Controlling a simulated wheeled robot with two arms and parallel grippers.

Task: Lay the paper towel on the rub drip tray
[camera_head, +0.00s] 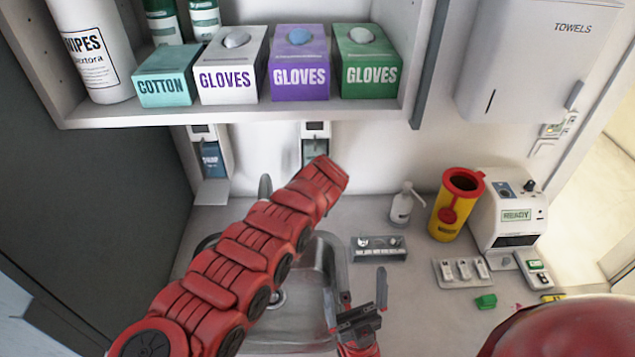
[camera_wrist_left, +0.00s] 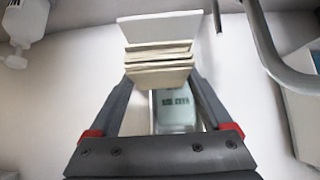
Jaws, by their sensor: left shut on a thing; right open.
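The paper towel (camera_wrist_left: 158,75) is an off-white folded stack in the left wrist view. My left gripper (camera_wrist_left: 160,84) is shut on it, a finger at each side. A flat white plate (camera_wrist_left: 160,26), which looks like the rub drip tray, shows just past the towel; I cannot tell if they touch. The pale teal dispenser (camera_wrist_left: 175,110) shows between the fingers. In the head view the right-hand wall dispenser (camera_head: 315,148) is partly covered by my left arm, which hides the left gripper, towel and tray. My right gripper (camera_head: 363,298) is open and empty over the counter beside the sink.
Another wall dispenser (camera_head: 210,158) has a white tray (camera_head: 212,193) to the left. The sink (camera_head: 300,315) and faucet (camera_head: 265,187) lie beneath my left arm. A shelf of boxes (camera_head: 235,113) overhangs. A pump bottle (camera_head: 402,206) and yellow bin (camera_head: 452,212) stand on the right.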

